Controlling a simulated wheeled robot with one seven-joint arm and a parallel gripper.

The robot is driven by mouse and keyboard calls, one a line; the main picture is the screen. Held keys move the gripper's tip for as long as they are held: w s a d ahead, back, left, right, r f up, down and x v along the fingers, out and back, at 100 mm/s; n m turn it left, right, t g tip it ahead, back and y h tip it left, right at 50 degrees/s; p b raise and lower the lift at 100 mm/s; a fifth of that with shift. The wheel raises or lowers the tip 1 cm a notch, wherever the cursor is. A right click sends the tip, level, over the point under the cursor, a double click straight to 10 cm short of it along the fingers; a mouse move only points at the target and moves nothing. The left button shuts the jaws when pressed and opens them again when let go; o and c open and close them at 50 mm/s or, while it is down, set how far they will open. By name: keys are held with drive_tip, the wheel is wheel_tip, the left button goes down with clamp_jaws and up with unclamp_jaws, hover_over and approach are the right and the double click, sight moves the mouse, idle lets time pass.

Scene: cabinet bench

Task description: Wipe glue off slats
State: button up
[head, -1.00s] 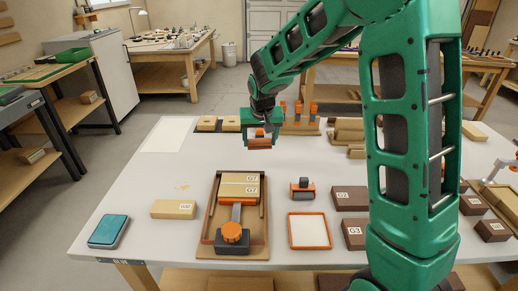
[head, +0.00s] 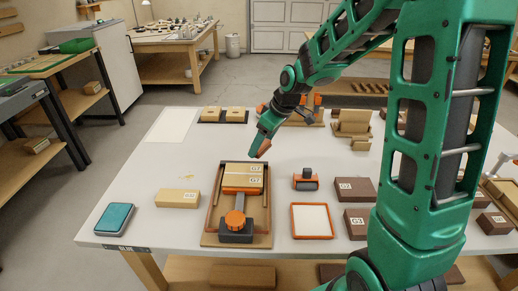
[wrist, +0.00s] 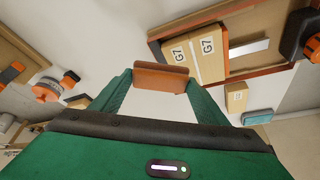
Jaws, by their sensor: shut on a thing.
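Two pale wood slats marked G7 (head: 243,178) lie side by side in a brown clamping frame (head: 209,215) with an orange-knobbed clamp (head: 236,222). The slats also show in the wrist view (wrist: 199,48). My gripper (head: 264,148) is shut on an orange-brown pad (wrist: 160,79) and holds it in the air just behind the frame, apart from the slats. In the wrist view the pad spans both fingertips, left of the slats. I cannot make out glue on the slats.
A loose pale block (head: 178,198) and a teal pad (head: 114,219) lie at left. An orange-rimmed white tray (head: 311,221), an orange-and-dark tool (head: 306,180) and dark G3 blocks (head: 357,222) stand at right. The table's left middle is mostly clear.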

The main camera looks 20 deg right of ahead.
drive_tip(key=s+a+r+n+g+y, duration=0.1)
drive_tip(key=s+a+n+g, duration=0.1)
drive_tip(key=s+n, duration=0.35)
drive_tip(key=shift+n, duration=0.35)
drive_tip(key=shift+w+f, duration=0.2)
drive_tip(key=shift+f, duration=1.1)
drive_tip(key=shift+w+f, duration=0.2)
drive_tip(key=shift+f, duration=1.05)
drive_tip(key=shift+f, duration=0.65)
drive_tip(key=shift+a, duration=0.15)
drive_tip(key=shift+w+a, duration=0.4)
drive_tip(key=shift+a, duration=0.55)
drive_tip(key=shift+w+a, duration=0.35)
drive_tip(key=shift+a, duration=0.65)
drive_tip(key=shift+w+a, duration=0.4)
drive_tip(key=shift+a, duration=0.55)
drive_tip(key=shift+a, duration=0.1)
drive_tip(key=shift+w+a, duration=0.25)
drive_tip(key=shift+a, duration=0.35)
drive_tip(key=shift+w+a, duration=0.3)
drive_tip(key=shift+a, duration=0.3)
drive_tip(key=shift+w+a, duration=0.25)
drive_tip(key=shift+a, duration=0.35)
drive_tip(key=shift+d, duration=0.2)
